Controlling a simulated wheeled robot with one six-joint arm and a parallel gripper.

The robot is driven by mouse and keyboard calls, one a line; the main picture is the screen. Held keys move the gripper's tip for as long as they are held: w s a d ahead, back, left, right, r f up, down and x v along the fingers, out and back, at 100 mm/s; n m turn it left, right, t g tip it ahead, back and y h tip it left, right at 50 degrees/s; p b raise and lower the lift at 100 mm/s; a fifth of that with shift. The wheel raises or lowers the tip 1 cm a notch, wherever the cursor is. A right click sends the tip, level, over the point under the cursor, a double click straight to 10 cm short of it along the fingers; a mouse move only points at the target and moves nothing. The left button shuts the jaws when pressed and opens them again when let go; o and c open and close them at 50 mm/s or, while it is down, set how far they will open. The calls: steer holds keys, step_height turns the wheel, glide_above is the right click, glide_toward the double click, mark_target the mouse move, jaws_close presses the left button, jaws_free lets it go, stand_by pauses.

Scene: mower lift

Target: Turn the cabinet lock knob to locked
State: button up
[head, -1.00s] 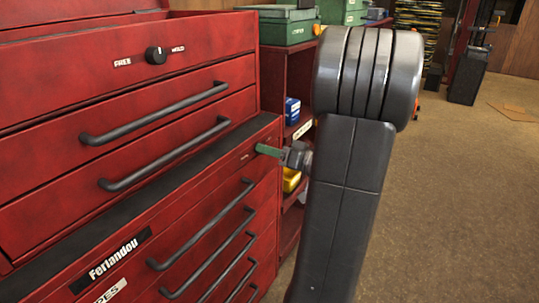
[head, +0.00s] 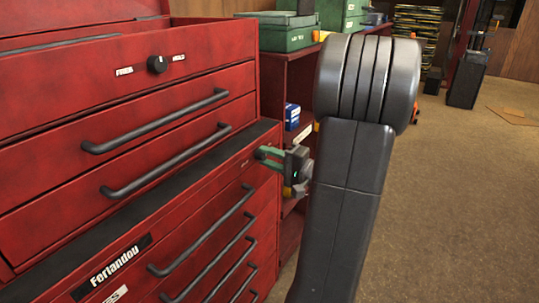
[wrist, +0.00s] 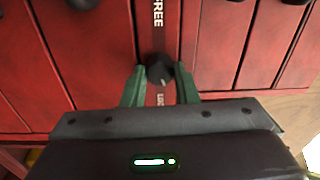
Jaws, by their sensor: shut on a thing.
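The lock knob (wrist: 160,66) is a small black round knob on the red cabinet (head: 70,240). In the wrist view it sits between a white FREE label and a second label, partly covered, that starts with LOC. My gripper (wrist: 160,76) has green fingers on both sides of the knob and is shut on it. In the head view my gripper (head: 263,154) is at the right end of the cabinet's lower front, and the knob is hidden there. I cannot tell exactly which way its pointer faces.
A similar black knob (head: 156,64) is on the upper red chest, between two labels. Dark drawer handles (head: 155,122) stick out below it. A red shelf (head: 285,75) with green cases (head: 288,32) stands behind my arm. Open floor lies to the right.

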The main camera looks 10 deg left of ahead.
steer(key=shift+m+p, duration=0.65)
steer(key=shift+m, duration=1.05)
steer(key=o, duration=1)
steer(key=v, duration=1.3)
steer(key=shift+s+d+p, duration=0.3)
steer(key=shift+d+p, duration=0.05)
steer(key=shift+a, duration=0.1)
steer(key=x, duration=1.3)
steer(key=shift+w+a+b, duration=0.25)
steer(key=shift+w+b, duration=0.05)
